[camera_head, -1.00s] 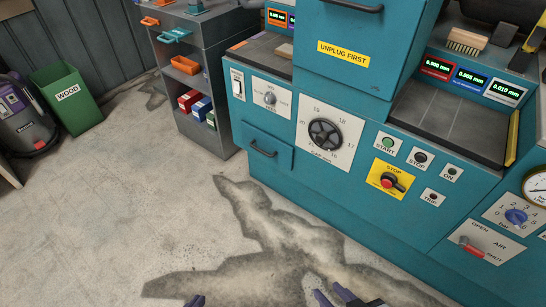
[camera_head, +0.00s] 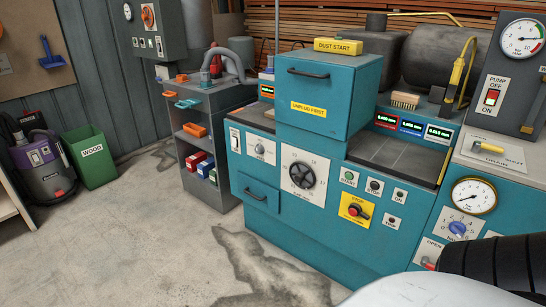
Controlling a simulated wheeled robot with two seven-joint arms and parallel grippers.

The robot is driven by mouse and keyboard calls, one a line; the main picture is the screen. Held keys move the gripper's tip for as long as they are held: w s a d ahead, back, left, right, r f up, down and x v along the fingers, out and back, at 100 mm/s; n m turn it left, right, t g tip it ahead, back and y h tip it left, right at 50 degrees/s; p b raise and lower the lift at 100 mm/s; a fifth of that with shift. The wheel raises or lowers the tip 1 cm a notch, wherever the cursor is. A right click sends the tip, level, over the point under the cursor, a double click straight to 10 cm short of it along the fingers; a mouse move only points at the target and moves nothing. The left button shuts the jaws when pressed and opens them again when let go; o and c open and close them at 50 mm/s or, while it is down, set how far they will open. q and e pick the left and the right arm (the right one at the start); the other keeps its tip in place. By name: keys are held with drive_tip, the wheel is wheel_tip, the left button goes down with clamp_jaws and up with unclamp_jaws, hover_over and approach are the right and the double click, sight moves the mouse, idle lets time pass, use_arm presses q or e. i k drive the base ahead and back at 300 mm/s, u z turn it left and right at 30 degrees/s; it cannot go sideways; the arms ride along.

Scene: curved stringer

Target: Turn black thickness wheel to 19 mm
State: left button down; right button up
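The black thickness wheel (camera_head: 303,176) sits on a white square dial plate (camera_head: 288,154) on the front of the teal machine (camera_head: 228,199). Small numbers are printed around it, too small to read surely here. I cannot tell which number the wheel points to. Nothing touches the wheel. Neither of my grippers is in view. A black and white part, seemingly of my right arm, fills the lower right corner, and no gripper fingers show on it.
A teal drawer (camera_head: 261,194) is below left of the wheel. A pressure gauge (camera_head: 474,196) is further right. A grey shelf cart (camera_head: 210,103) and green WOOD bin (camera_head: 90,157) stand left. Floor in front is clear.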

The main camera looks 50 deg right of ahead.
sight(300, 173)
drive_tip(key=u, duration=0.1)
drive_tip(key=i, duration=1.85)
drive_tip(key=z, duration=1.4)
drive_tip(key=i, duration=1.1)
drive_tip(key=z, duration=1.25)
